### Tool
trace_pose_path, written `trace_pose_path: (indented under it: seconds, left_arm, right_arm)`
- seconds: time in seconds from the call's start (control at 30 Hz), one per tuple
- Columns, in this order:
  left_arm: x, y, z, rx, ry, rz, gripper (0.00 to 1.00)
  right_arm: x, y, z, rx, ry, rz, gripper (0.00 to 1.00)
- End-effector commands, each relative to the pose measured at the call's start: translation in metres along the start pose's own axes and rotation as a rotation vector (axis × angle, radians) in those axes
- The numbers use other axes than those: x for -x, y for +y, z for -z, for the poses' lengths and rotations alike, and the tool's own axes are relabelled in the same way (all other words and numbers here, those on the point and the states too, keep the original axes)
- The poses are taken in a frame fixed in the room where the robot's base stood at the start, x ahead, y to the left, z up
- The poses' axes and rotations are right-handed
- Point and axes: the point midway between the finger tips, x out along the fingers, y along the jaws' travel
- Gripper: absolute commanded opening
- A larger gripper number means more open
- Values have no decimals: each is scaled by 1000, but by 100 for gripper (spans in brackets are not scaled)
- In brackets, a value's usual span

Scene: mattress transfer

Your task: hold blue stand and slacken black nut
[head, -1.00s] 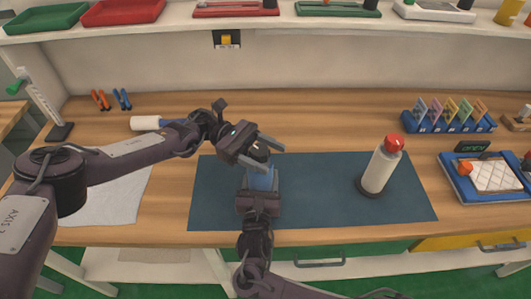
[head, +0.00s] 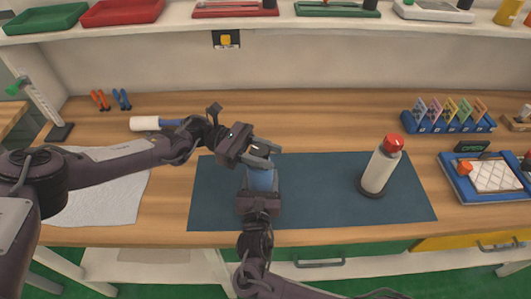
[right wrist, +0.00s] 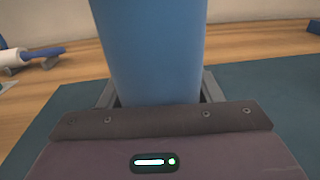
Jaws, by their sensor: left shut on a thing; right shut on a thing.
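The blue stand (head: 261,180) is upright on the dark blue mat (head: 325,210), and its blue column fills the upper middle of the right wrist view (right wrist: 150,50). My right gripper (head: 260,190) is shut on the blue stand from the front, with a finger on each side of the column. My left gripper (head: 266,154) comes in from the left and is shut at the top of the stand, around the black nut. The nut is mostly hidden by the fingers, so I cannot see its threads or how tight it is.
A white bottle with a red cap (head: 381,165) stands on the mat at right. A white roller with a blue handle (head: 146,123) lies behind my left arm. A blue rack (head: 449,120) and a blue tray (head: 465,190) are at right. The mat's middle is clear.

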Motion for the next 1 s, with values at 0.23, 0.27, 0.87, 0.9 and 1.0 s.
trace_pose_path:
  seconds: [0.23, 0.27, 0.87, 0.9, 1.0]
  left_arm:
    - [2, 3, -1, 1, -3, -220, 14]
    - [2, 3, -2, 2, -3, -249, 14]
    - [4, 11, 0, 5, -7, -819, 14]
    - [4, 11, 0, 4, -7, -855, 14]
    - [6, 12, 0, 5, -6, -952, 14]
  right_arm:
    - [0, 2, -4, -4, -8, -4, 4]
    - [0, 2, -4, -4, -8, -4, 4]
    - [1, 3, -4, -5, -8, -6, 4]
    - [1, 3, -4, -5, -8, -6, 4]
    - [1, 4, -4, -5, -8, -6, 4]
